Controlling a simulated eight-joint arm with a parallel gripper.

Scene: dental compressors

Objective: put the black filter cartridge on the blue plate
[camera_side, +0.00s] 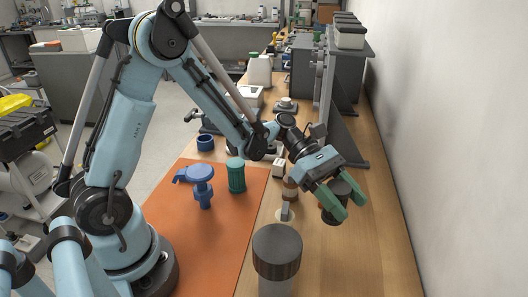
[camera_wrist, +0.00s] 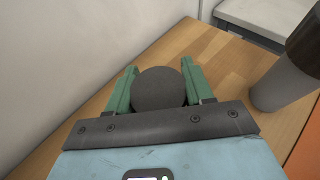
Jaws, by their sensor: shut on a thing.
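The black filter cartridge (camera_side: 331,214) is a short dark cylinder with a brownish lower part, between the green fingers of my gripper (camera_side: 345,203) on the right side of the bench. In the wrist view its round dark top (camera_wrist: 158,88) sits between both fingers of my gripper (camera_wrist: 160,84), which is shut on it. I cannot tell whether its base touches the wood. I cannot make out a blue plate in either view.
A grey cylinder with a dark ribbed cap (camera_side: 277,252) stands in front. The wall (camera_side: 440,130) is right.

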